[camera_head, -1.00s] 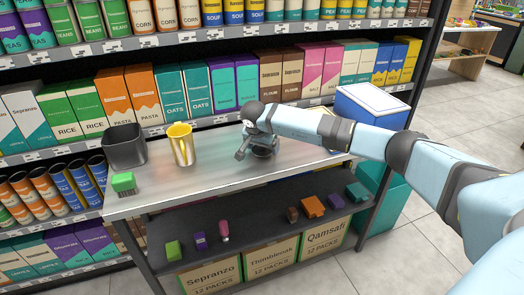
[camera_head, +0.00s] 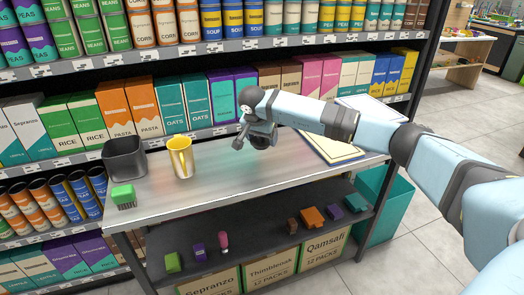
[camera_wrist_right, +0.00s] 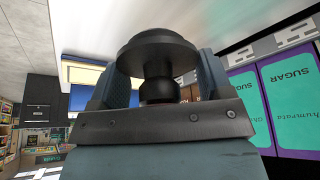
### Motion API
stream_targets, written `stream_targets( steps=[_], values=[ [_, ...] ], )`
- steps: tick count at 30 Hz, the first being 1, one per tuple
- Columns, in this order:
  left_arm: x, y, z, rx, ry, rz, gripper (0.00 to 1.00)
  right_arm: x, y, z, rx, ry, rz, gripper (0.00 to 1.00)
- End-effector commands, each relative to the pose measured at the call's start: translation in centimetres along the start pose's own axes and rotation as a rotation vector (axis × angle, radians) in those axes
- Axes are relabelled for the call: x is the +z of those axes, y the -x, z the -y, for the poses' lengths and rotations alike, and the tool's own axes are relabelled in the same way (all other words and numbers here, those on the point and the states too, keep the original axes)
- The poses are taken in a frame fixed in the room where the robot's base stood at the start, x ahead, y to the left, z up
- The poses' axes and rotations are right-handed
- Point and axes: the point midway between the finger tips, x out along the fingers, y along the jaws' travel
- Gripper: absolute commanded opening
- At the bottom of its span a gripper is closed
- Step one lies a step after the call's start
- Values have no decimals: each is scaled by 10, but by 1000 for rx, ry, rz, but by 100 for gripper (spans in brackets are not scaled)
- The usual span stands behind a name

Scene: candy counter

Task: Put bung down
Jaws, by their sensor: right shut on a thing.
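The dark grey bung (camera_head: 261,141) is held by my right gripper (camera_head: 254,134) at the back middle of the metal-topped table (camera_head: 225,180). In the right wrist view, the bung shows a wide dark disc (camera_wrist_right: 158,53) with a round knob below it. The two fingers of the gripper (camera_wrist_right: 160,80) are shut around the knob from both sides. The bung appears to be a little above the table top; the exact gap is hard to tell. My left gripper is not in view.
A yellow-and-silver cup (camera_head: 180,157), a dark grey bin (camera_head: 124,158) and a green brush (camera_head: 123,195) stand at the table's left. A yellow-edged board (camera_head: 330,147) lies at the right. Stocked shelves rise behind. The table's front middle is clear.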

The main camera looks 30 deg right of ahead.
Motion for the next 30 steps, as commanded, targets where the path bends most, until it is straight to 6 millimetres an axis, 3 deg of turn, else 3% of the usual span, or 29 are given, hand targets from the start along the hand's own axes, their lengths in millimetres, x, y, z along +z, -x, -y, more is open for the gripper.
stream_targets(
  steps=[1,3,9,15,21,26,30],
  values=[
    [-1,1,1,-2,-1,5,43,-9,19,0,-3,-2,-4,46],
    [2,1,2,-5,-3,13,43,-17,38,0,-3,-2,-3,46],
    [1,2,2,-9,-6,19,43,-34,81,0,-2,-2,-2,46],
    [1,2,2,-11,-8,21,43,-43,103,0,0,-1,0,46],
    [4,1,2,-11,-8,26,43,-45,109,0,0,1,0,46],
    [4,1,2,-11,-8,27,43,-22,110,1,-25,77,1,46],
    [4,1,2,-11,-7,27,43,30,116,-1,-90,260,3,46]
  ],
)
